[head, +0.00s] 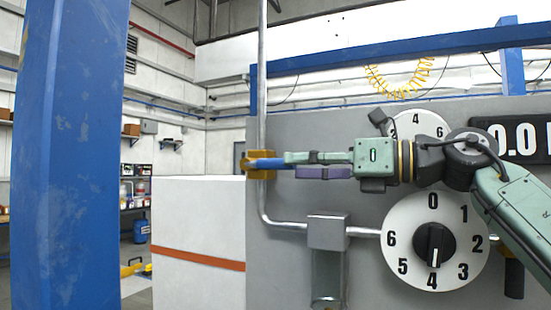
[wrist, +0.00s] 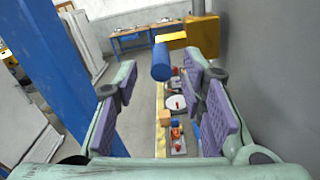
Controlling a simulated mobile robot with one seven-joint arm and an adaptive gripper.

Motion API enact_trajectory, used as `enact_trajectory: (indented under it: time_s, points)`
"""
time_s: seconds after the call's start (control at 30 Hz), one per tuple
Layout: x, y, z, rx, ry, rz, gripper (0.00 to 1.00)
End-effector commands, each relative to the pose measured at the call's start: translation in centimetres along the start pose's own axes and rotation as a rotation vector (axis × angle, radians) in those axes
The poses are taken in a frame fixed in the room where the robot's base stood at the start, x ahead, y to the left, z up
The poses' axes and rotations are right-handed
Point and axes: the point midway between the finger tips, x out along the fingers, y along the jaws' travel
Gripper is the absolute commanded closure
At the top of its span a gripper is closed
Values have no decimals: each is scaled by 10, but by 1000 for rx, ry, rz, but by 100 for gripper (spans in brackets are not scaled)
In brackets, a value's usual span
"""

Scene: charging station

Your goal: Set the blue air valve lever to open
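The blue lever (head: 266,164) sticks out sideways to the right from a yellow valve body (head: 258,174) on a vertical metal pipe, lying roughly level across the pipe. My gripper (head: 291,164) comes in from the right, with its fingertips at the lever's free end. In the wrist view the lever's round blue end (wrist: 161,62) shows ahead, between the two spread fingers of my gripper (wrist: 160,80), with gaps on both sides. The yellow valve body is behind it (wrist: 190,38). My gripper is open and holds nothing. I cannot tell how deep the lever reaches between the pads.
A grey panel (head: 300,135) carries a numbered dial with a black knob (head: 434,246), another dial partly hidden by my arm, and a display (head: 520,140). A pipe with a grey box (head: 328,232) runs below. A blue column (head: 68,150) stands at left.

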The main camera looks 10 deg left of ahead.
Motion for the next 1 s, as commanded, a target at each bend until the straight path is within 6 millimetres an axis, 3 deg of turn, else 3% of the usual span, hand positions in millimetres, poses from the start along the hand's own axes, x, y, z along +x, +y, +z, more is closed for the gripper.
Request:
enact_trajectory:
  time_s: [0.1, 0.33, 0.7, 1.0]
  points:
    - [24, 1, 2, 0, 4, 2, 63]
    - [52, 1, 1, 0, 1, 2, 63]
    - [58, 0, 0, 1, 0, 1, 63]
    - [58, 0, 0, 0, 0, 1, 82]
